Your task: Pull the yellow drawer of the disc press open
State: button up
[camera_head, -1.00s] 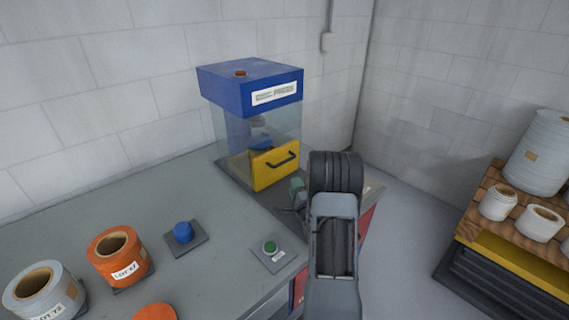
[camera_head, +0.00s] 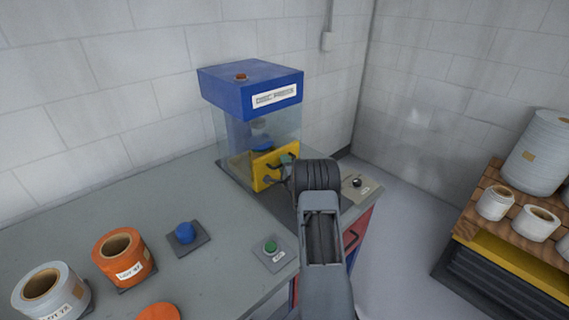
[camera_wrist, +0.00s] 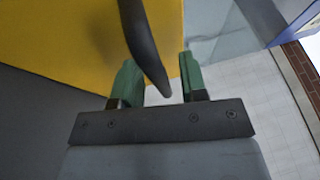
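The disc press (camera_head: 250,85) is a blue-topped box with clear walls at the back of the grey bench. Its yellow drawer (camera_head: 262,181) is at the front and looks shut. In the wrist view the yellow drawer front (camera_wrist: 70,35) fills the upper left. Its black handle (camera_wrist: 146,45) reaches down between the two green fingers of my gripper (camera_wrist: 160,82). The fingers stand apart, with gaps on both sides of the handle. In the head view my gripper (camera_head: 279,169) is at the drawer front, and my arm hides part of that area.
A green button (camera_head: 270,246) and a blue knob (camera_head: 184,232) sit on plates on the bench. Orange (camera_head: 123,258) and grey (camera_head: 52,292) rolls stand at the left. A small control box with a black knob (camera_head: 357,183) is right of my arm. A rack with white rolls (camera_head: 537,222) stands at right.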

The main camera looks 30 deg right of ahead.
jog(key=shift+w, duration=0.1)
jog(key=shift+c, duration=0.2)
grip_shut()
dwell(0.4)
